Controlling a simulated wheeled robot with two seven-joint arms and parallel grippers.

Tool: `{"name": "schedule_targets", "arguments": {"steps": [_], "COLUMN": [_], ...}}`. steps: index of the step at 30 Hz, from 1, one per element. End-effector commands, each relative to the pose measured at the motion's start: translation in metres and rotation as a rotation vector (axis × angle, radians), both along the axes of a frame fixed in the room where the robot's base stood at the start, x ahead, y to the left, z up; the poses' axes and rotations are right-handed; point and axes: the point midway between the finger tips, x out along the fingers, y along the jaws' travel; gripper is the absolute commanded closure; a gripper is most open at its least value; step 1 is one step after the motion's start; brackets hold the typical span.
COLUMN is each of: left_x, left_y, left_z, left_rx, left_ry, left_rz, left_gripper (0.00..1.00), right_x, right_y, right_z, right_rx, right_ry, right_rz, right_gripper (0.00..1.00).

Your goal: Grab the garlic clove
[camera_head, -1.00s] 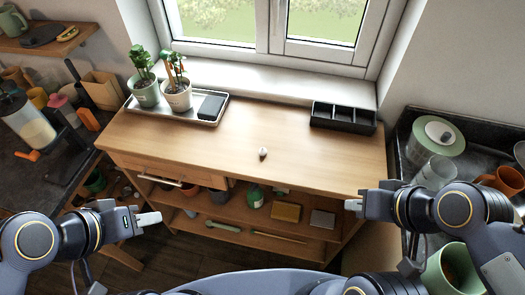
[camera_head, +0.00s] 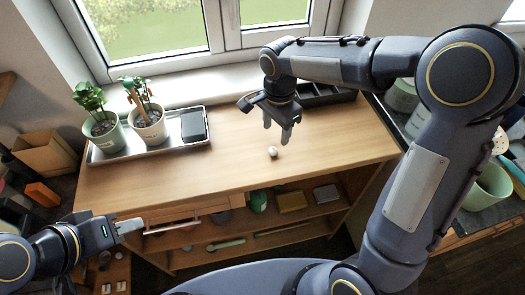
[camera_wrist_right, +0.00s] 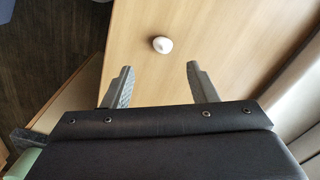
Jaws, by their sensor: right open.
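The garlic clove (camera_head: 272,151) is a small whitish piece lying alone on the wooden counter (camera_head: 228,170). In the right wrist view the clove (camera_wrist_right: 162,45) lies beyond the fingertips, roughly in line with the gap between them. My right gripper (camera_head: 277,135) points down above the counter, close to the clove in the head view. Its fingers (camera_wrist_right: 158,68) are spread and empty. My left gripper (camera_head: 128,226) is off the counter's front left, far from the clove; its fingers look close together, but I cannot tell whether they are shut.
A metal tray (camera_head: 103,157) with two potted plants (camera_head: 147,125) and a dark box (camera_head: 194,125) stands at the counter's back left. A black divided organizer (camera_head: 325,95) is at the back right, partly behind my right arm. The counter around the clove is clear.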

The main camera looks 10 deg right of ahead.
Motion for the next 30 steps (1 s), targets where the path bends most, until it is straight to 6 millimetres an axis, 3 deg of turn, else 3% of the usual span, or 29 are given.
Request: {"name": "schedule_targets", "arguments": {"steps": [11,19,28,30], "left_x": [0.000,0.000,0.000,0.000], "left_y": [0.000,0.000,0.000,0.000], "left_z": [0.007,0.019,0.019,0.019], "left_rx": [0.000,0.000,0.000,0.000], "left_ry": [0.000,0.000,0.000,0.000], "left_rz": [0.000,0.000,0.000,0.000], "left_gripper": [0.64,0.64,0.64,0.64], "right_x": [0.004,0.005,0.006,0.006], "right_y": [0.004,0.005,0.005,0.005], "right_z": [-0.037,-0.076,-0.083,-0.083], "right_rx": [-0.012,-0.011,-0.009,-0.009], "right_ry": [0.010,0.010,0.005,0.005], "right_rz": [-0.026,-0.024,-0.025,-0.025], "right_gripper": [0.47,0.47,0.47,0.55]}}
